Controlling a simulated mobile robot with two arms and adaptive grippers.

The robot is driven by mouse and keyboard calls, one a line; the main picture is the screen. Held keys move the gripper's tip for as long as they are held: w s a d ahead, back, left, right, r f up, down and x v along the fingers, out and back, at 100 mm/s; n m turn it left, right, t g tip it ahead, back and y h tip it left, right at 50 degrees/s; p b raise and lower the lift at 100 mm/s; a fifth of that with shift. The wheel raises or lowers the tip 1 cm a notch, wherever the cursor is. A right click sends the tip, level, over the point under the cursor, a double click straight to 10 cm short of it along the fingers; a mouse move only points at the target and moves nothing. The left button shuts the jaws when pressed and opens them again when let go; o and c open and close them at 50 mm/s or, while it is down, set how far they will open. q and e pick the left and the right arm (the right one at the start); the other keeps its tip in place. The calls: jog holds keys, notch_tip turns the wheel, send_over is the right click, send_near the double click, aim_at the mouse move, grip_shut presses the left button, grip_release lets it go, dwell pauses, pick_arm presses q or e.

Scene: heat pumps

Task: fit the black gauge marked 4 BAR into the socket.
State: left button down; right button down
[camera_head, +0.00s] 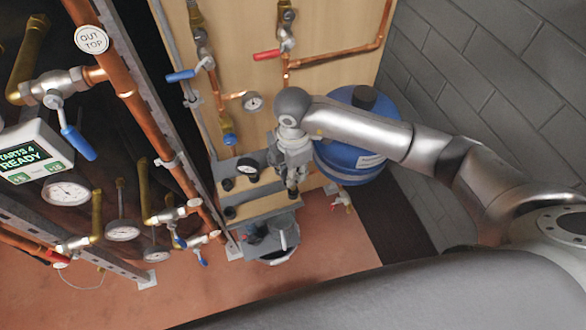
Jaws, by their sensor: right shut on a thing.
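My right gripper (292,188) points down over the right end of a small grey shelf on the wooden board. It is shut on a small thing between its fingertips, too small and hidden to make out. A round gauge with a white face and dark rim (247,166) is at the shelf, just left of the gripper. Its marking is too small to read, so I cannot tell if it is the 4 BAR one. Another gauge (252,101) sits on the copper pipe above. I cannot make out which fitting is the socket. My left gripper is not in view.
A blue tank (358,140) stands right behind my right arm. A grey bucket (271,244) is on the floor below the shelf (262,206). Copper pipes, valves, gauges and a display reading READY (30,155) crowd the left. Red floor (330,265) is free in front.

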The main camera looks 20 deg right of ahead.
jog(key=shift+f+b, duration=1.1)
jog(key=shift+f, duration=0.7)
dwell(1.7)
jog(key=c, duration=1.2)
grip_release()
jog(key=shift+o, duration=0.2)
jog(key=shift+r, duration=0.1)
jog(key=shift+r+p, duration=3.45)
jog(key=shift+r, duration=0.75)
